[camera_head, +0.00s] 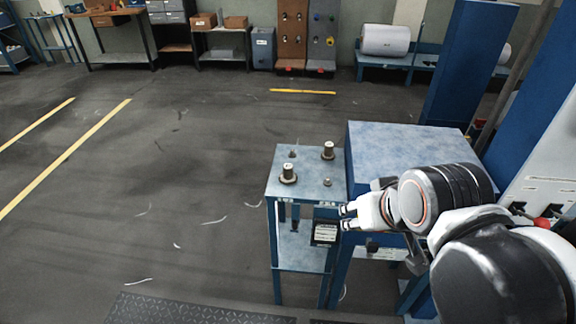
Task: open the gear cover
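A blue metal box (412,145) with a worn flat top stands at the centre right, beside my arm. It may be the housing with the gear cover, but I cannot tell which panel is the cover. My gripper (345,217) points left in front of the box's front face. Its two fingertips are apart, with nothing visible between them. My gripper and arm hide much of the box's front and right side.
A small blue stand (309,188) with several metal bobbins or knobs on top adjoins the box on the left. A dark labelled block (325,233) is close below my fingertips. Blue columns (467,65) rise at right. Open floor (160,190) lies left.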

